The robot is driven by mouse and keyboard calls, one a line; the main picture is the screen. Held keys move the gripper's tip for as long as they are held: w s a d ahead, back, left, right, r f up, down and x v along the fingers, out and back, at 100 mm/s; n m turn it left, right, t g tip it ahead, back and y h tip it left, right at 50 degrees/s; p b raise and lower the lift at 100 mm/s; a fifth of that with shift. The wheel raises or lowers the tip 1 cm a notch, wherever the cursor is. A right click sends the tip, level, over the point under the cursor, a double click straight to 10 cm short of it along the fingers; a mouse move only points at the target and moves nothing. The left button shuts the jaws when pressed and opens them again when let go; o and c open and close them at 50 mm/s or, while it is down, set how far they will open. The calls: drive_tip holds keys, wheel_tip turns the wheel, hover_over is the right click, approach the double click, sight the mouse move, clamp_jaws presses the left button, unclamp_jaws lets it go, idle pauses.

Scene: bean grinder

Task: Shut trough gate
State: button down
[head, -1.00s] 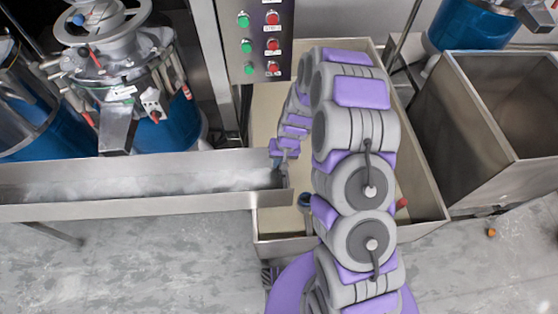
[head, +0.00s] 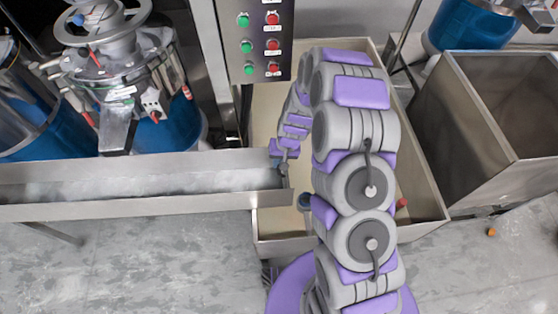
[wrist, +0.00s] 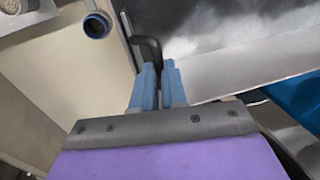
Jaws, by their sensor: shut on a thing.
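The metal trough (head: 130,206) runs in from the left and ends beside my gripper in the head view. Its bare metal inside also shows at the upper right of the wrist view (wrist: 215,60). A dark bent handle (wrist: 150,46) sits at the trough's end, and I take it to be the gate's handle. My gripper (head: 283,168) is at that end. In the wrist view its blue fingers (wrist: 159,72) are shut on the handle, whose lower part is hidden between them. The gate plate itself is hard to make out, and I cannot tell how far it stands open.
A large cream-floored bin (head: 265,232) lies below the trough's end, with a blue-rimmed round opening (wrist: 96,25) in view. A panel of green and red buttons (head: 258,45) stands behind. A grinder with a blue body (head: 175,122) is at left, and an open metal hopper (head: 462,125) at right.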

drive_tip(key=shift+f, duration=0.1)
drive_tip(key=shift+d+x, duration=0.2)
drive_tip(key=shift+x, duration=0.9)
drive_tip(key=shift+s+d, duration=0.1)
drive_tip(key=c, duration=1.4)
unclamp_jaws()
drive_tip(key=shift+f, duration=0.1)
drive_tip(key=shift+o, duration=1.2)
